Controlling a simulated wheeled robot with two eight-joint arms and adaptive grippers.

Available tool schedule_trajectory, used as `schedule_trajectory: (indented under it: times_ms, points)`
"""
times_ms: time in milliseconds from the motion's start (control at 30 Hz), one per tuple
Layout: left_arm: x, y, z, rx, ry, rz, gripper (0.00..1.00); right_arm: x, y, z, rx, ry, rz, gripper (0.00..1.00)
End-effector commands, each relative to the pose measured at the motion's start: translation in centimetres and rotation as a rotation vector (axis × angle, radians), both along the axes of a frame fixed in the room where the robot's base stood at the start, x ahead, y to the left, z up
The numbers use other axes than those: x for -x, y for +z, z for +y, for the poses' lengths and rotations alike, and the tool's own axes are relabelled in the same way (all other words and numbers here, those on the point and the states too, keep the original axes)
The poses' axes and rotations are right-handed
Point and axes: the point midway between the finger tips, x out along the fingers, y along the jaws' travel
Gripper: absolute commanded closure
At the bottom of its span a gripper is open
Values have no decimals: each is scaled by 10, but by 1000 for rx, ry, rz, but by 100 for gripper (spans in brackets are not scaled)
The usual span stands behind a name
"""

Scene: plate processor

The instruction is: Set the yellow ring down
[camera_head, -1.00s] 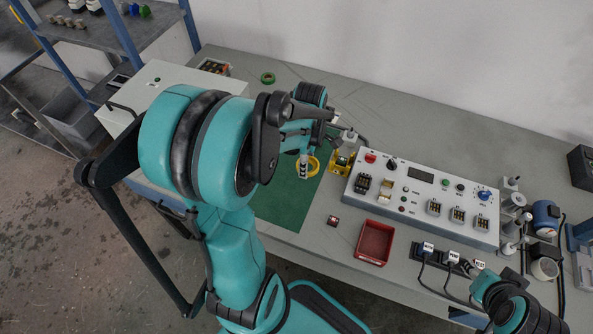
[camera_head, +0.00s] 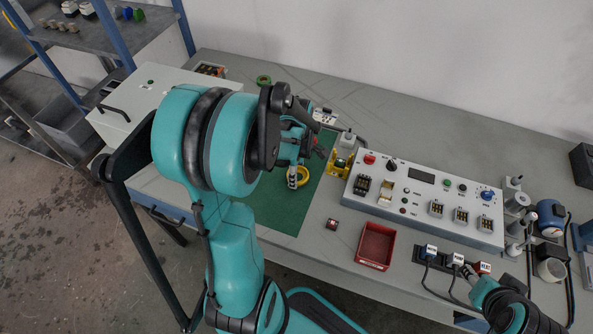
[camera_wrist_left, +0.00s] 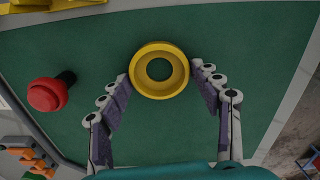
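A yellow ring (camera_wrist_left: 135,75) sits between the two fingertips of my left gripper (camera_wrist_left: 161,74) in the left wrist view. The fingers flank its outer edge and appear to touch it. In the head view the yellow ring (camera_head: 305,174) shows beside the left gripper's finger (camera_head: 297,178), over the green mat (camera_head: 283,210). I cannot tell whether the ring touches the mat. The left hand is partly hidden by its own arm. Of my right arm only links show at the bottom right; its gripper is not visible.
A yellow fixture (camera_head: 341,162) and a white control panel (camera_head: 420,208) stand right of the mat. A red-headed knob (camera_wrist_left: 46,94) is left of the ring in the wrist view. A red tray (camera_head: 376,245) lies in front of the panel. The mat's front part is clear.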

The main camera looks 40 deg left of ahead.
Motion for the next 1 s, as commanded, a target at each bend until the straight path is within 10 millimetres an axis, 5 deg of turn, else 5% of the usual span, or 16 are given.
schedule_trajectory:
  times_ms: [433,1000]
  points:
    - [0,8,0,0,0,0,22,0,6,0,0,0,0,60]
    - [0,116,0,0,0,0,22,0,49,0,0,0,0,60]
